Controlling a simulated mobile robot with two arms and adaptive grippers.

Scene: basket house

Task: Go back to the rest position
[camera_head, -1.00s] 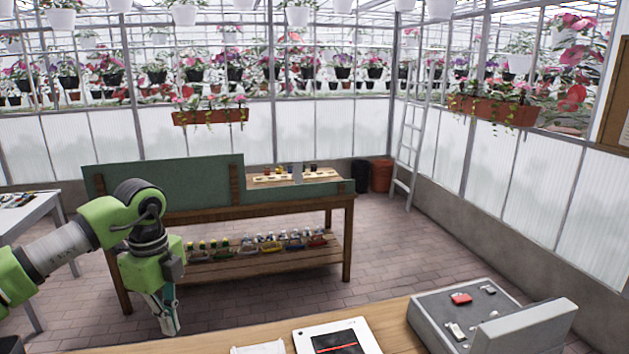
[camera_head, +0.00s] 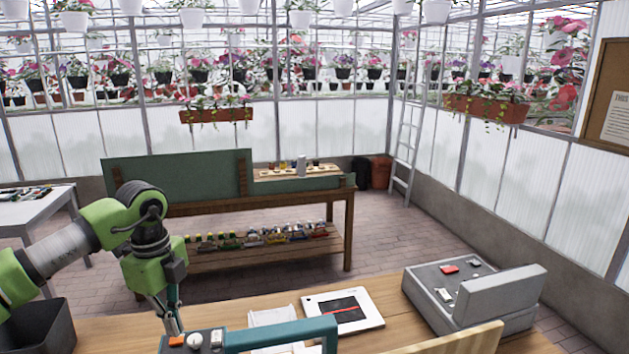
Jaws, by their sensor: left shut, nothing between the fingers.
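My left arm comes in from the left, green with grey joints. Its gripper (camera_head: 175,332) points down over the left part of the near wooden table (camera_head: 255,304). The fingers are together, with nothing seen between them. The fingertips appear right by a dark panel (camera_head: 205,341) with orange and white parts; I cannot tell whether they touch it. My right gripper is not in view.
On the near table are a teal bar (camera_head: 280,335), a white-framed black panel (camera_head: 343,310) with a red strip, and a grey open-lidded case (camera_head: 470,297). A dark bin (camera_head: 40,328) stands lower left. A workbench (camera_head: 348,215) stands beyond; brick floor lies right of it.

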